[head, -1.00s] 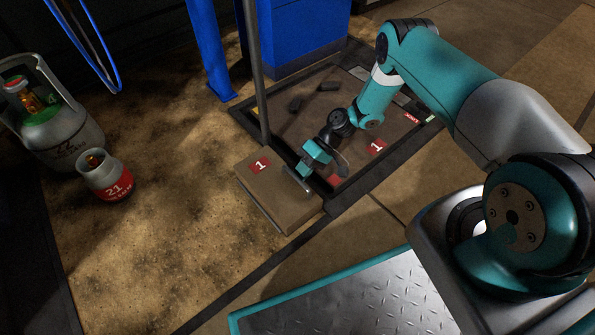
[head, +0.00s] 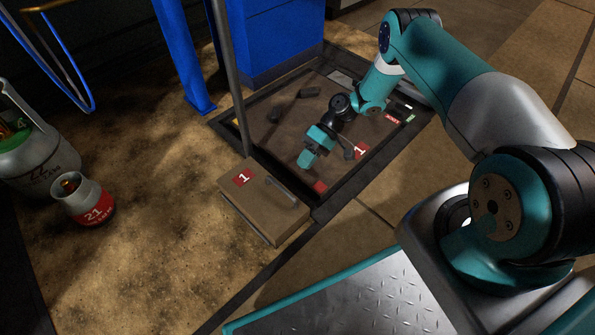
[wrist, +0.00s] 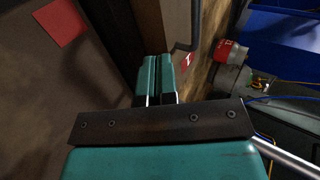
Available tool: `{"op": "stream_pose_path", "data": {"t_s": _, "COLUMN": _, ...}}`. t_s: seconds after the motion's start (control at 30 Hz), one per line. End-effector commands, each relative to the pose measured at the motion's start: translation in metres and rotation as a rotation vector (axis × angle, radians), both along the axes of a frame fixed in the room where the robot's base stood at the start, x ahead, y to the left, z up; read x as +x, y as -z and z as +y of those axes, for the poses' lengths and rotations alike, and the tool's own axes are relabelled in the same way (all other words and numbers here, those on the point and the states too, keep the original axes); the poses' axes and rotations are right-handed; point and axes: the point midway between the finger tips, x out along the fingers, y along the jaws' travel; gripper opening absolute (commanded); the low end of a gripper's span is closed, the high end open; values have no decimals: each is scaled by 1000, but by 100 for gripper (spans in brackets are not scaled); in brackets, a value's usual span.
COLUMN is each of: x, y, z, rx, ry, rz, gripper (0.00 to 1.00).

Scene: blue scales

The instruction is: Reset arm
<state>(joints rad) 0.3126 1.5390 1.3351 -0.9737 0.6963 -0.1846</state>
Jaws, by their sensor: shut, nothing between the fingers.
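My gripper (head: 306,163) is shut and empty, above the dark-framed scale platform (head: 277,143). Its teal fingers touch each other in the wrist view (wrist: 155,77). A brown box (head: 250,202) with a dark handle (head: 281,192) and a red label "1" stands at the platform's near left corner. My gripper is apart from the handle, up and to the right of it. In the wrist view the handle (wrist: 195,25) shows just beyond the fingers.
A large grey gas cylinder (head: 45,160) and a small red-banded one (head: 90,207) stand on the dirty floor at left. A grey pole (head: 229,75) rises beside the box. Blue scale housing (head: 275,40) stands behind. Red markings lie on the platform.

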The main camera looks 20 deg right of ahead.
Motion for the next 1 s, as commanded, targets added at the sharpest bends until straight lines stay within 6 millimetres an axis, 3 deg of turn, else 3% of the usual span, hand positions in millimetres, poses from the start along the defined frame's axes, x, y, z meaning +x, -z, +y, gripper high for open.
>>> {"op": "stream_pose_path", "data": {"t_s": 0.2, "x": 5, "y": -8, "z": -15, "rx": 2, "ry": -3, "rz": -1, "gripper": 0}}
{"op": "stream_pose_path", "data": {"t_s": 0.37, "x": 5, "y": -9, "z": -16, "rx": 3, "ry": -3, "rz": -1, "gripper": 0}}
{"op": "stream_pose_path", "data": {"t_s": 0.47, "x": 8, "y": -21, "z": -15, "rx": -5, "ry": -8, "rz": -6, "gripper": 0}}
{"op": "stream_pose_path", "data": {"t_s": 0.57, "x": 16, "y": -61, "z": -9, "rx": -35, "ry": -24, "rz": -24, "gripper": 0}}
{"op": "stream_pose_path", "data": {"t_s": 0.77, "x": 27, "y": -202, "z": 22, "rx": -148, "ry": -78, "rz": -84, "gripper": 0}}
{"op": "stream_pose_path", "data": {"t_s": 0.87, "x": 17, "y": -274, "z": 41, "rx": -206, "ry": -100, "rz": -118, "gripper": 0}}
{"op": "stream_pose_path", "data": {"t_s": 1.0, "x": -10, "y": -368, "z": 66, "rx": -280, "ry": -126, "rz": -178, "gripper": 0}}
